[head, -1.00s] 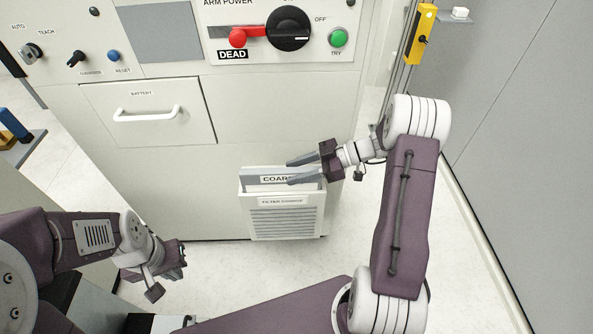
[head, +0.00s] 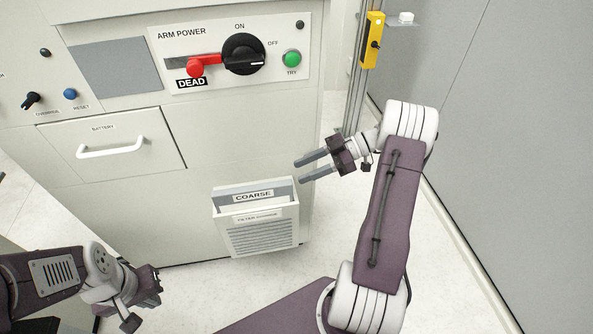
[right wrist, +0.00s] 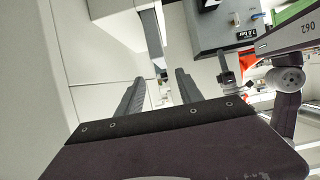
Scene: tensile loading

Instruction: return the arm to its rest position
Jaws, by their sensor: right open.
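My right gripper (head: 299,170) is open and empty, with its two grey fingers pointing left in front of the cabinet (head: 210,140). It is up and to the right of the grey panel marked COARSE (head: 253,196), which sits in the white filter holder (head: 262,238) low on the cabinet. In the right wrist view, the fingers (right wrist: 157,88) are spread with nothing held between them. My left gripper (head: 140,302) is at the lower left, seen at an angle, and its jaw opening is unclear.
The cabinet front carries a red lever (head: 197,67), a black dial (head: 244,54), a green button (head: 292,58) and a drawer handle (head: 110,147). A yellow device (head: 373,40) on a post stands behind my right arm. A grey wall (head: 510,150) is on the right.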

